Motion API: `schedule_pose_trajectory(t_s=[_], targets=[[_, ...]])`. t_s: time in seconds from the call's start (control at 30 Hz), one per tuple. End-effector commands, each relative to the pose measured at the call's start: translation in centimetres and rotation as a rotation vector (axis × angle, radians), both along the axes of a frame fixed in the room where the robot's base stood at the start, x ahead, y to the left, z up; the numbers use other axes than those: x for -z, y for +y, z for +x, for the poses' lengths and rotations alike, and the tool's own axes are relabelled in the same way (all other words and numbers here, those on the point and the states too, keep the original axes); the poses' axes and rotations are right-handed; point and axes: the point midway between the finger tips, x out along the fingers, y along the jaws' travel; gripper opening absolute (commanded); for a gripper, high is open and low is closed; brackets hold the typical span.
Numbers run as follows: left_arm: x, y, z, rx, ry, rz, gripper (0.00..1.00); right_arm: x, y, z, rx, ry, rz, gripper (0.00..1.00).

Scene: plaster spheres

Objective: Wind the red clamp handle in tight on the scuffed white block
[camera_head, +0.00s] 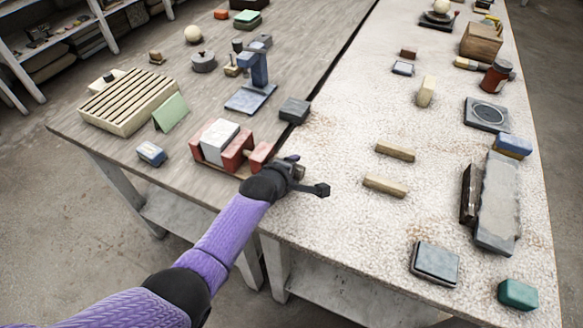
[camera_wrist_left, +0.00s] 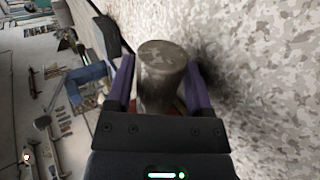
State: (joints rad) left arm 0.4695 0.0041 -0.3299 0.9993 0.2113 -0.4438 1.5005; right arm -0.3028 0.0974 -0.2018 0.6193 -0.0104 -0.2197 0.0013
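The red clamp (camera_head: 212,160) stands near the front of the grey wooden bench, with the scuffed white block (camera_head: 220,136) between its red uprights. Its right end (camera_head: 262,153) reaches toward my left gripper (camera_head: 293,161), which mostly hides the handle. In the left wrist view, a worn grey-brown cylinder (camera_wrist_left: 162,78), seemingly the handle's grip, stands between the purple fingers of my left gripper (camera_wrist_left: 161,75). The fingers are apart on either side of it. Whether they press on it cannot be told. A little red shows behind it. My right gripper is out of view.
A dark grey block (camera_head: 294,110) lies just behind the gripper. A blue-and-white block (camera_head: 151,153), a slatted wooden box (camera_head: 129,100) and a blue stand (camera_head: 252,97) are nearby. The pale speckled slab (camera_head: 335,150) right of the gripper is clear as far as two wooden bars (camera_head: 395,151).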

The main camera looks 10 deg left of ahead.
Motion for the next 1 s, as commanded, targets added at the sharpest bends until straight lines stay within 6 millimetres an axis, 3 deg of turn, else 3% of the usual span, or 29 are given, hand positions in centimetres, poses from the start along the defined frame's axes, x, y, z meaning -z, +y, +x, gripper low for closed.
schedule_pose_trajectory(t_s=[0.27,0.63,0.8,1.0], targets=[[-0.4,0.1,-0.2,0.000,-0.002,-0.001,0.66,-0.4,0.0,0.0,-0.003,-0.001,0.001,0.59],[-5.0,1.9,-5.8,-0.001,-0.003,-0.001,0.66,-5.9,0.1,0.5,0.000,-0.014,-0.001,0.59],[-5.8,2.5,-7.5,0.000,-0.001,0.001,0.66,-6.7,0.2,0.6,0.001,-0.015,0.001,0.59],[-5.7,2.6,-7.8,-0.001,-0.001,0.000,0.66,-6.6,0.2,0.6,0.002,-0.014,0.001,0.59]])
